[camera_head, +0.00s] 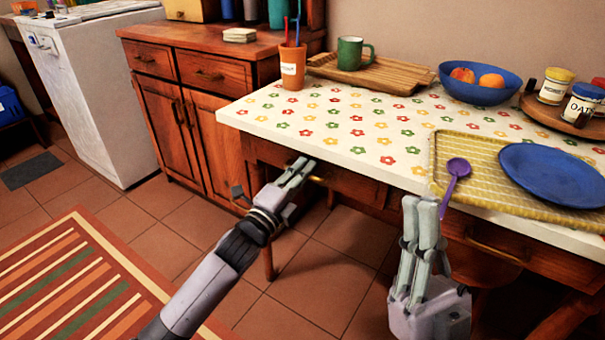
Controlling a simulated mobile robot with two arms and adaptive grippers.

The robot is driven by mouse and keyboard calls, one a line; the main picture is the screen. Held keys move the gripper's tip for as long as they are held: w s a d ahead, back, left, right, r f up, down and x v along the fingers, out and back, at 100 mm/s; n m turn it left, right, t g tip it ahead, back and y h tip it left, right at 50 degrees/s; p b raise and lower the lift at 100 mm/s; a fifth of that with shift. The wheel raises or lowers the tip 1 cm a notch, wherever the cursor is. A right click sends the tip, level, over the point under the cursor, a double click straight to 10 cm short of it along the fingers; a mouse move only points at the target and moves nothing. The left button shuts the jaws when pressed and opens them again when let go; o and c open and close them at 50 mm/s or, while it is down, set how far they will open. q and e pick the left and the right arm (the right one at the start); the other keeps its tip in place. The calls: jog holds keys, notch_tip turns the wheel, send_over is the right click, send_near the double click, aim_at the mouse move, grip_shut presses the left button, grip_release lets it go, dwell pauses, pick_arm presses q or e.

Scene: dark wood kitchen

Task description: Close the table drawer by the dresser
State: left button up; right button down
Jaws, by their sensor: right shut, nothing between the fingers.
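The table drawer (350,188) by the dresser is under the left part of the flowered table (330,140), with its front mostly in shadow below the tabletop edge. It looks close to flush; I cannot tell whether a small gap is left. My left gripper (301,168) is at the drawer's brass handle (319,180), its fingertips covering part of it. I cannot tell if it touches or grips the handle. My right gripper (421,204) is shut and empty, pointing up in front of the table edge near the yellow placemat (445,165).
The wooden dresser (205,85) stands left of the table, its doors and drawers shut. A second table drawer handle (495,248) is at the right. An orange cup (292,68), a blue bowl (480,88) and a blue plate (552,175) are on the table.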

dwell(0.3)
pick_arm(q)
jog(key=shift+s, duration=0.2)
jog(key=v, duration=1.1)
jog(key=shift+s+a, duration=0.2)
jog(key=shift+a, duration=0.05)
jog(key=shift+f, duration=0.1)
